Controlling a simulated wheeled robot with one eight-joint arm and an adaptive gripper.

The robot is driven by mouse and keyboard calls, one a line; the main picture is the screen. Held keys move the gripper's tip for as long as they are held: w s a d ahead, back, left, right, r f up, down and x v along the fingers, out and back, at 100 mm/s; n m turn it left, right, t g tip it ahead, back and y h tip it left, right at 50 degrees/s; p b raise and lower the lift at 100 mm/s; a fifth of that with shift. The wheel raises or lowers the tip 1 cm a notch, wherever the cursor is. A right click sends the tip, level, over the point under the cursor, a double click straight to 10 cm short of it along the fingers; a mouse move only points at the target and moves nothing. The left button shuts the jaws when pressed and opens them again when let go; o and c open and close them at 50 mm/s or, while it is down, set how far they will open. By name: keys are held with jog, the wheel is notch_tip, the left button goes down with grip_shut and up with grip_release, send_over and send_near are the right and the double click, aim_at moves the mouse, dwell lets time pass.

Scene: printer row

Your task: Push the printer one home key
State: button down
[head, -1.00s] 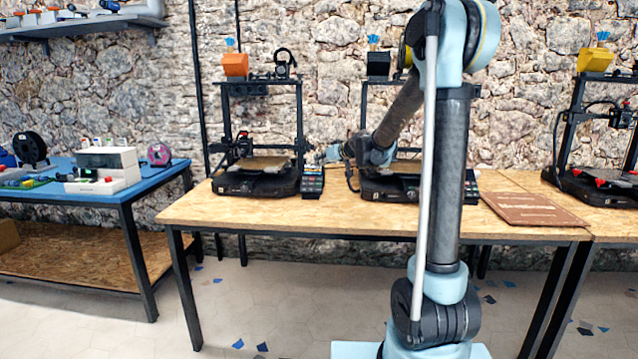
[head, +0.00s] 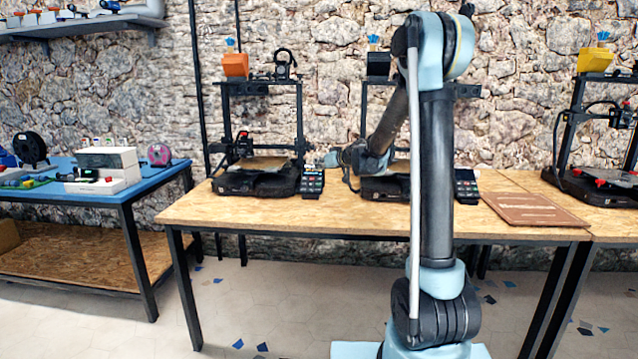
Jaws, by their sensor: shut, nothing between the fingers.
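Printer one appears to be the left black printer (head: 262,178), with an orange box on top of its frame. Its keypad (head: 312,184), a dark panel with rows of small keys, stands at the printer's right side on the wooden table. My gripper (head: 326,160) is just above and right of the keypad's top edge, pointing left. It is small here, with its fingers together and nothing visible in them. I cannot tell whether it touches the keypad, nor which key is the home key.
A second printer (head: 385,186) stands behind my arm, with its own keypad (head: 466,186). A brown folder (head: 535,209) lies on the table (head: 350,222) to the right. A third printer (head: 600,185) is at the far right. A blue workbench (head: 60,190) stands left.

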aim_at(319, 179)
jog(key=shift+w+f, duration=0.8)
jog(key=shift+f, duration=0.2)
jog(key=shift+w+f, duration=0.75)
jog(key=shift+f, duration=0.25)
